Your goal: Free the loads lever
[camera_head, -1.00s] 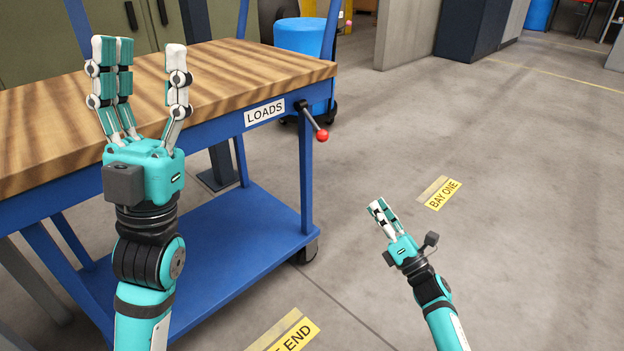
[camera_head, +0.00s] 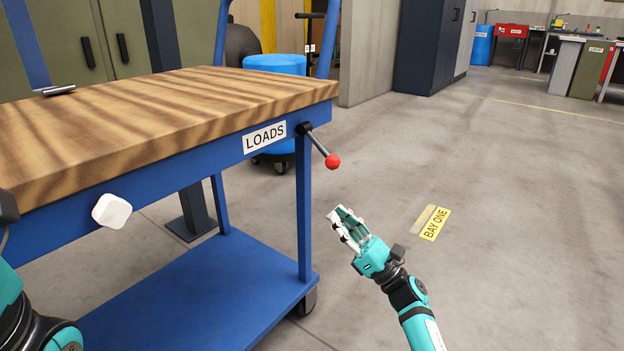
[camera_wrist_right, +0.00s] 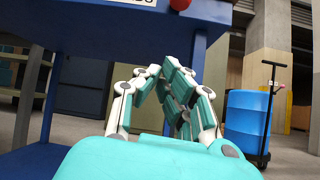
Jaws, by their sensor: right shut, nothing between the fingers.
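The loads lever (camera_head: 318,144) is a dark rod with a red ball end, at the right corner of the blue table frame beside the LOADS label (camera_head: 264,137). It slants down and to the right. Its red ball also shows at the top edge of the right wrist view (camera_wrist_right: 180,4). My right gripper (camera_head: 340,215) is shut and empty, below the ball and apart from it. Its fingertips come together in the right wrist view (camera_wrist_right: 152,72).
The wood-topped table (camera_head: 170,105) has a blue lower shelf (camera_head: 215,285) and a caster. A blue drum (camera_head: 275,64) on wheels stands behind it. A small metal object (camera_head: 58,90) lies on the tabletop. Floor right of the table is clear around the BAY ONE marking (camera_head: 434,223).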

